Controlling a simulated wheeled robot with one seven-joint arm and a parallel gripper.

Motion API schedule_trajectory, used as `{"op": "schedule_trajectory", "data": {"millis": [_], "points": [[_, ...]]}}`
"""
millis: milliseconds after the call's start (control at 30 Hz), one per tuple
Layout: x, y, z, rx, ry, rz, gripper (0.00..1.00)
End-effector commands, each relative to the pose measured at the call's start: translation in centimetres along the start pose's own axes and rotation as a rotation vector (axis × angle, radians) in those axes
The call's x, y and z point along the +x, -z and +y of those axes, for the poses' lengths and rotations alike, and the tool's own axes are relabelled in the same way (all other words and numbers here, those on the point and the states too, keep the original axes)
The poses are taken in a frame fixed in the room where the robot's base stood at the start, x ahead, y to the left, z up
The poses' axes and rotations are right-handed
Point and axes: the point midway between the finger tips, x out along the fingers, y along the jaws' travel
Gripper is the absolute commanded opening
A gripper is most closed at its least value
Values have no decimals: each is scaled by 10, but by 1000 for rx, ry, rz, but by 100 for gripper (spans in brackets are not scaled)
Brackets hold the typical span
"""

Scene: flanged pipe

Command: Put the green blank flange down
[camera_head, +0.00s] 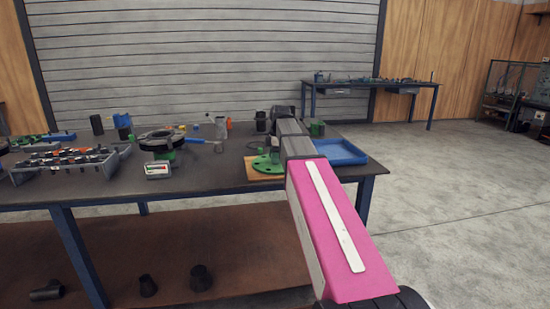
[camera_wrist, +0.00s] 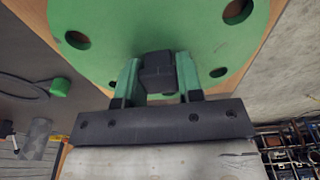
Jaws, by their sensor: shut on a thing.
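The green blank flange (camera_head: 265,164) is a round plate with bolt holes, at the right part of the workbench in the head view. It lies flat over a tan wooden board (camera_head: 252,172); I cannot tell whether it touches the board. In the wrist view the flange (camera_wrist: 160,25) fills the upper middle, with the wood showing past its rim. In the head view my pink arm and wrist hide the flange's right side.
A blue tray (camera_head: 350,158) stands right of the board, close to my wrist. A dark flanged pipe piece (camera_head: 162,139), a small meter (camera_head: 158,170) and a grey tool rack (camera_head: 70,162) stand to the left. The bench top in front of the meter is bare.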

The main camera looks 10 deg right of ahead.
Motion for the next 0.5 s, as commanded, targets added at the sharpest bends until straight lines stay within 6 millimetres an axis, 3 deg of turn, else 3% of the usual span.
{"op": "schedule_trajectory", "data": {"millis": [100, 133, 200, 500], "points": [[2, 0, 0, 0, 0, 0, 0], [2, 0, 0, 0, 0, 0, 40], [2, 0, 0, 0, 0, 0, 59], [1, 0, 0, 0, 0, 0, 59]]}}
